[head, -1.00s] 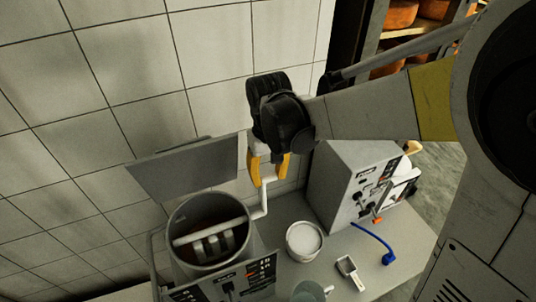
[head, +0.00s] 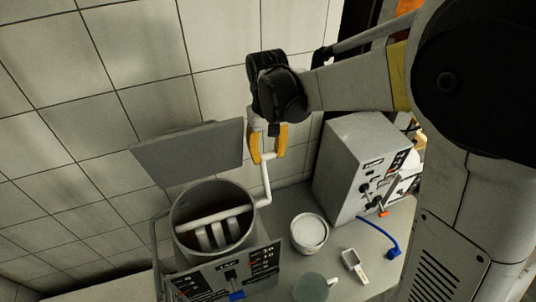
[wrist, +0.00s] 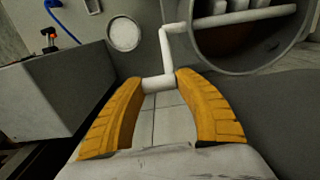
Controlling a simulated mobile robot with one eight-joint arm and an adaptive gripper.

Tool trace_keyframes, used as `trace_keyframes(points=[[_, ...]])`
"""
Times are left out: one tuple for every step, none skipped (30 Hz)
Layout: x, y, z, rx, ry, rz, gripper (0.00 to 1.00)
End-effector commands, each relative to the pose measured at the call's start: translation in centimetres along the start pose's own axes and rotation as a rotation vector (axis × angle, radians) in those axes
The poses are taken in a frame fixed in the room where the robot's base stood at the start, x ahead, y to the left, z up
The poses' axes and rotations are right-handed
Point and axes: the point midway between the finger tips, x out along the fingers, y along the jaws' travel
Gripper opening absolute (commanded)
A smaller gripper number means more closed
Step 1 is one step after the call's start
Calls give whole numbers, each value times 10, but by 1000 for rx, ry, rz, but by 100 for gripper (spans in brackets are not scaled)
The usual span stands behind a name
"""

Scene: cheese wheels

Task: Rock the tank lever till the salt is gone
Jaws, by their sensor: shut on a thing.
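The round grey tank (head: 178,232) stands open in the lower left of the head view. A pale bar with several paddle slats (head: 218,232) crosses its mouth, with a dark brown interior below. The white cranked lever (head: 265,185) rises from the tank's right side. My gripper (head: 267,158) is shut on the lever's top end, its yellow fingers on either side. In the wrist view the lever's grip (wrist: 158,82) lies between the fingertips, and the crank runs up to the tank (wrist: 235,68). I cannot make out any salt in the tank.
A grey panel (head: 190,152) stands behind the tank against the tiled wall. A control panel (head: 215,278) fronts it. To the right are a white tub (head: 310,233), a small scoop (head: 354,266), a clear cup (head: 310,288) and a grey control box (head: 355,165) with a blue cable (head: 378,236).

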Motion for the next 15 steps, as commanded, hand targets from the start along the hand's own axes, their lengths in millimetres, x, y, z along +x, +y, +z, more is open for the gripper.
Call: trace_keyframes(points=[[1,2,-4,2,10,3,0],[1,2,-4,2,10,3,0],[1,2,-4,2,10,3,0],[1,2,-4,2,10,3,0],[1,2,-4,2,10,3,0],[1,2,-4,2,10,3,46],[1,2,-4,2,11,3,55],[1,2,-4,2,10,3,61],[1,1,-4,2,10,2,61],[1,1,-4,2,9,2,61],[1,1,-3,2,9,2,61],[0,1,-3,2,8,2,61],[0,1,-3,1,8,2,61],[0,1,-3,1,7,1,61],[0,1,-2,1,7,1,61]])
